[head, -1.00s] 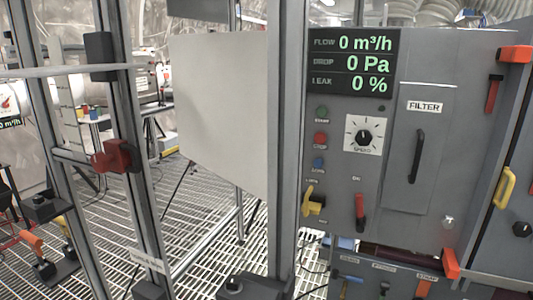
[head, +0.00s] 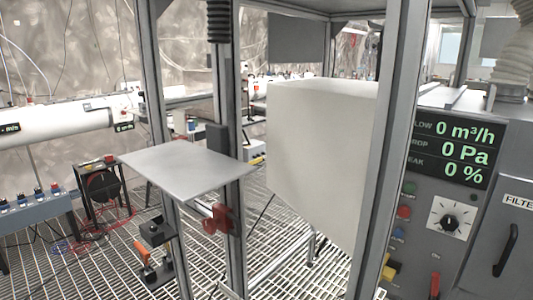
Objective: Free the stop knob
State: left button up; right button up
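A red knob-like part (head: 220,218) sits on an upright metal post left of centre, below the edge of a flat grey plate (head: 185,165). I cannot tell whether this is the stop knob. On the grey control panel (head: 480,215) at the right, a small red button (head: 404,212) sits between a green button (head: 410,187) and a blue one (head: 398,233). A black dial (head: 450,222) on a white square is beside them. Neither of my grippers shows in the head view.
A large pale box (head: 318,150) stands behind the front post (head: 398,130). A black block (head: 155,231) and an orange-handled clamp (head: 143,252) are low at left. A red lever (head: 435,285) and yellow handle (head: 390,270) are at lower right. Open grating floor (head: 85,275) lies at lower left.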

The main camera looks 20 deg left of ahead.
aim_at(210, 225)
jog(key=u, duration=1.05)
